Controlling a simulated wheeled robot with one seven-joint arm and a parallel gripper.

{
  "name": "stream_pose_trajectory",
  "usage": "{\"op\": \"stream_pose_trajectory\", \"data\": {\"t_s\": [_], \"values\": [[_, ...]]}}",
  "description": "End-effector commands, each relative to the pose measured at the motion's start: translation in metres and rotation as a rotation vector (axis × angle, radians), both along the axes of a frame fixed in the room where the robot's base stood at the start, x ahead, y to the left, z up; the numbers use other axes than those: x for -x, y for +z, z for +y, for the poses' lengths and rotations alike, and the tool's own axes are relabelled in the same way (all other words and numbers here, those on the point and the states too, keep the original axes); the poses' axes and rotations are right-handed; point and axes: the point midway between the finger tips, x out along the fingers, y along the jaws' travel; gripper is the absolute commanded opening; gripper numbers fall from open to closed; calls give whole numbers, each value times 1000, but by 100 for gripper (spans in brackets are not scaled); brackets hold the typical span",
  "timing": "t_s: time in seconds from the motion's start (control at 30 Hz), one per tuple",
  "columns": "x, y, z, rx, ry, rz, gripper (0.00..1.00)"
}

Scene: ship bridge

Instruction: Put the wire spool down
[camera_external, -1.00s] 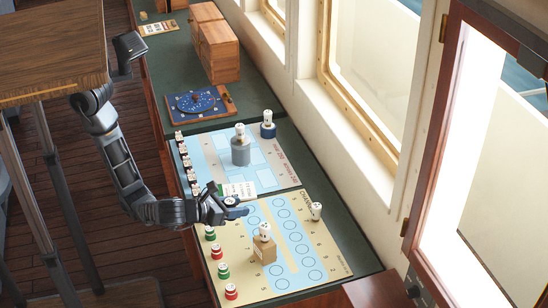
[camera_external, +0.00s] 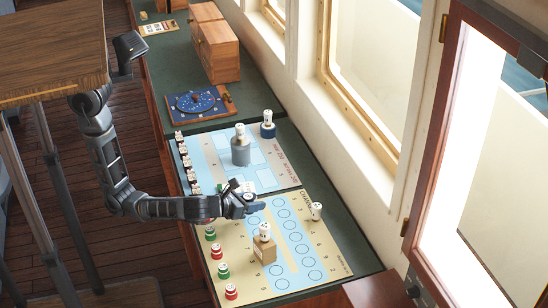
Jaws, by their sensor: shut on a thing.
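My gripper (camera_external: 250,204) is shut, low over the seam between a pale blue board (camera_external: 262,170) and a yellow board with blue circles (camera_external: 320,240). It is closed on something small. The held piece is mostly hidden by the fingers and too small to make out, so I cannot see its shape or confirm that it is the wire spool. I cannot tell whether it touches the board. Small red and green pieces with white tops, such as a green one (camera_external: 222,272) and a red one (camera_external: 231,291), stand along the yellow board's left edge.
A white piece tops a grey cylinder (camera_external: 240,152); another tops a wooden block (camera_external: 263,251). One stands alone (camera_external: 316,211), another on a blue base (camera_external: 268,130). Several dark pieces line the blue board's left edge. A wooden box (camera_external: 219,52) and dial board (camera_external: 195,103) are farther back.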

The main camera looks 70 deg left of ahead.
Motion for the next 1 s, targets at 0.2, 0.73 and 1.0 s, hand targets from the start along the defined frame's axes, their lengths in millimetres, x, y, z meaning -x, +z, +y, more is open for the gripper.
{"op": "stream_pose_trajectory", "data": {"t_s": [0.2,0.73,1.0], "values": [[1,-28,0,-4,0,2,11],[1,-41,0,-1,0,1,46],[1,-41,0,-1,0,0,67]]}}
